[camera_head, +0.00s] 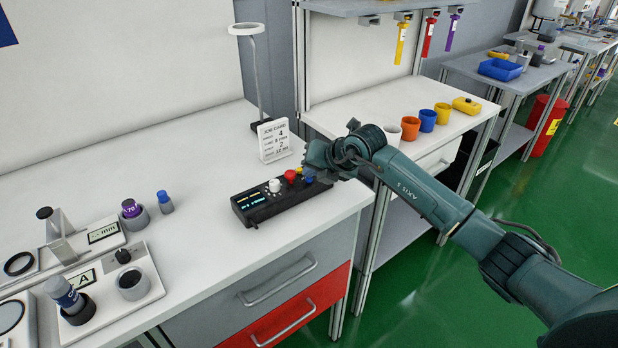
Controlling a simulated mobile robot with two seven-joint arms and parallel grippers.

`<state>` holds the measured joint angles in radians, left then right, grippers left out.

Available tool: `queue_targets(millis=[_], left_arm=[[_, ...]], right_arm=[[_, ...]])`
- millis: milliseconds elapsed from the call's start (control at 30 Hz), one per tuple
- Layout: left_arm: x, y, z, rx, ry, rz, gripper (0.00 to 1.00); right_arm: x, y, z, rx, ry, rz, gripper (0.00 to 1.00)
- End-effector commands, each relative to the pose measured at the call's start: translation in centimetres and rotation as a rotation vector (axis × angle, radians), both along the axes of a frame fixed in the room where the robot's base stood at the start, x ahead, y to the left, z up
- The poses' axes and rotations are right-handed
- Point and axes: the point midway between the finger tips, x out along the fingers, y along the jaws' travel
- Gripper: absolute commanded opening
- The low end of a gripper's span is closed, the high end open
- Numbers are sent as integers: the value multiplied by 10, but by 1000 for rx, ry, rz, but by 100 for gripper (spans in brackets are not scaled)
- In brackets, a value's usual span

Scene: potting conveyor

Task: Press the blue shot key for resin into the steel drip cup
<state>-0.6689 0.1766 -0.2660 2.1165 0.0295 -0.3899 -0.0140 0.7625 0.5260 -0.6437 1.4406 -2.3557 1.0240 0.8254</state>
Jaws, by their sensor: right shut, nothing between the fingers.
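A black control box (262,207) with a small lit display stands near the table's front edge. It carries a white knob (274,186), a red button (290,176) and a small blue key (309,180) near its right end. My right gripper (318,162) is shut and empty, low over the right end of the box beside the blue key. I cannot tell whether it touches the key. A grey metallic cup (132,284), possibly the steel drip cup, sits on a white base at lower left. My left gripper is not in view.
A job card (273,140) and a ring lamp (247,29) stand behind the box. Several small bottles and instruments fill the table's left end. Coloured cups (428,120) stand on another bench at right. The table between is clear.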

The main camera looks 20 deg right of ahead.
Motion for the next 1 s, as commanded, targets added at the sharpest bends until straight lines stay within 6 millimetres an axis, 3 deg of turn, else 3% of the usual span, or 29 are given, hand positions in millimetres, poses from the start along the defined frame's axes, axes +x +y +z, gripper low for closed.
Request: queue_targets(millis=[633,1000], left_arm=[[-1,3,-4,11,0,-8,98],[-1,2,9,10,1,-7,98]], right_arm=[[-1,0,-5,-1,3,1,0],[0,0,13,-1,1,0,0]])
